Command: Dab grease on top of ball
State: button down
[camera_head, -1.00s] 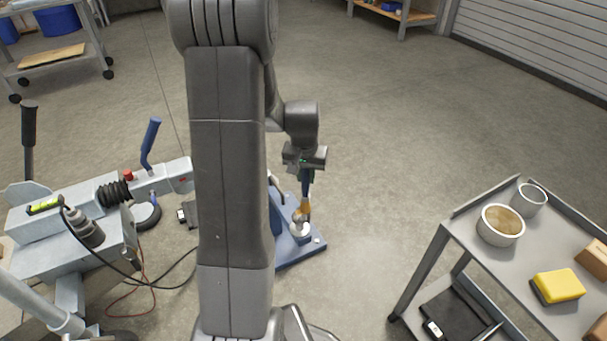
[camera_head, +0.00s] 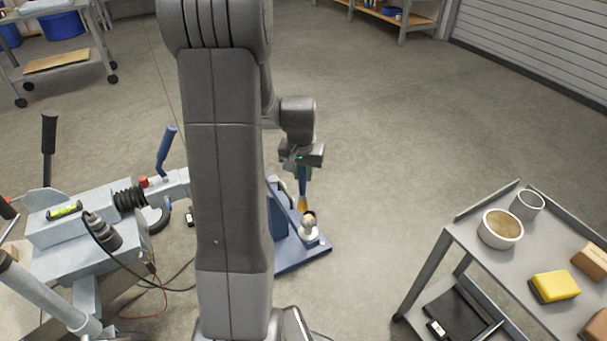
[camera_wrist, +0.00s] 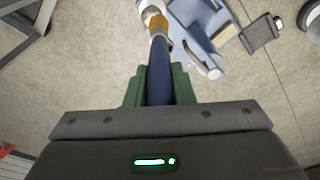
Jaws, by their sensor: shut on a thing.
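My gripper (camera_head: 303,170) is shut on the blue handle of a brush (camera_head: 303,188), which points down with its orange-tan bristles lowest. In the wrist view, the brush (camera_wrist: 159,60) runs up from between the green fingers (camera_wrist: 159,88). The silvery ball (camera_head: 309,224) stands on a blue base (camera_head: 290,257) on the floor. The bristle end is close to the ball's top, slightly left of it in the head view; I cannot tell whether they touch. A brownish tint shows at the ball's top. In the wrist view, the ball (camera_wrist: 150,7) is partly cut off and overlapped by the bristles.
A grey cart (camera_head: 470,240) at right holds a bowl of tan stuff (camera_head: 500,228), a grey cup (camera_head: 527,204) and a yellow sponge (camera_head: 555,286). A grey trailer coupling (camera_head: 80,215) with a blue lever stands at left. Cables lie on the floor. Open floor lies behind the ball.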

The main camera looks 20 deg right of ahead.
jog(key=shift+r+p, duration=0.8)
jog(key=shift+r, duration=0.55)
jog(key=shift+a, duration=0.1)
